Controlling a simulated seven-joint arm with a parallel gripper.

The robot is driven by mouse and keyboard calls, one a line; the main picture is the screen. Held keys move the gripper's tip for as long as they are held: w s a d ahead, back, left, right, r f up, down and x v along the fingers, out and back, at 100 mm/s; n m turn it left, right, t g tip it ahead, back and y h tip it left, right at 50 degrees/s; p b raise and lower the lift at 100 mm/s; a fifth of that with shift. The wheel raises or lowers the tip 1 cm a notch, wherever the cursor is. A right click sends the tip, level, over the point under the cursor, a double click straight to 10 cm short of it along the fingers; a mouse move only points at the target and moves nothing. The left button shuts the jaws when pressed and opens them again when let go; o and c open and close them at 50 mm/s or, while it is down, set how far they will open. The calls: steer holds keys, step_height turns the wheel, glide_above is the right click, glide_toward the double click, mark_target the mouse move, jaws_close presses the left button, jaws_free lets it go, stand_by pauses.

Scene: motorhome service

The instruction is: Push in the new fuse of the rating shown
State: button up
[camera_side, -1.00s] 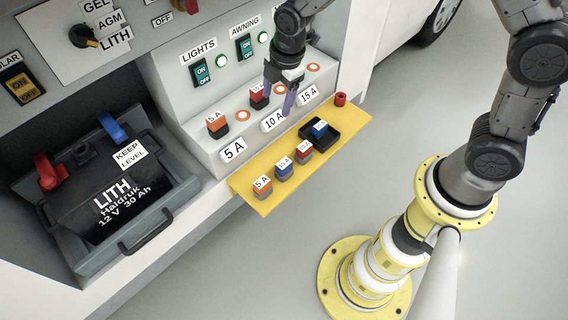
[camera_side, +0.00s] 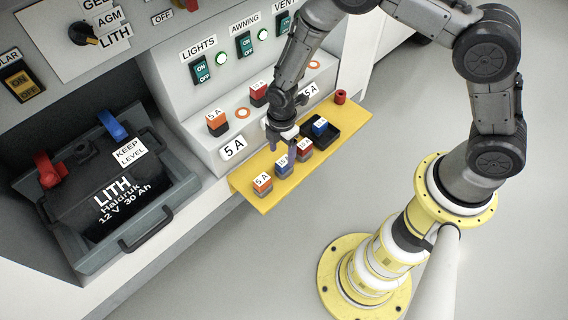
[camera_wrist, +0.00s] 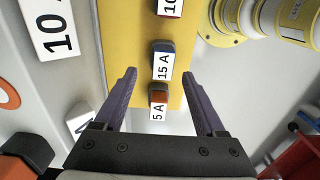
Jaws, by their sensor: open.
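A row of fuses stands on the yellow shelf (camera_side: 262,205): an orange 5 A fuse (camera_side: 263,187), a blue 15 A fuse (camera_side: 283,171) and a red 10 A fuse (camera_side: 305,153). The wrist view shows the orange fuse (camera_wrist: 159,99), the blue fuse (camera_wrist: 163,49) and part of the red fuse (camera_wrist: 169,8). My gripper (camera_side: 283,148) is open and empty above the row. In the wrist view its fingers (camera_wrist: 160,72) lie either side of the blue and orange fuses, apart from them. On the panel, two orange-ringed sockets (camera_side: 242,113) (camera_side: 315,65) show no fuse.
An orange fuse (camera_side: 217,124) and a red fuse (camera_side: 258,94) sit in the panel. A black tray (camera_side: 333,140) holds a blue fuse (camera_side: 320,127); a small red cylinder (camera_side: 340,97) stands beyond it. The LIGHTS (camera_side: 201,70) and AWNING (camera_side: 244,45) switches have green lamps. My arm hides part of the panel.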

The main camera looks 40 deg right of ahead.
mark_target(284, 160)
steer(key=f, duration=0.3)
steer(key=shift+s+d+f, duration=0.15)
steer(key=shift+s+f, duration=0.1)
steer(key=shift+f, duration=0.75)
steer(key=shift+c, duration=0.3)
jaws_close()
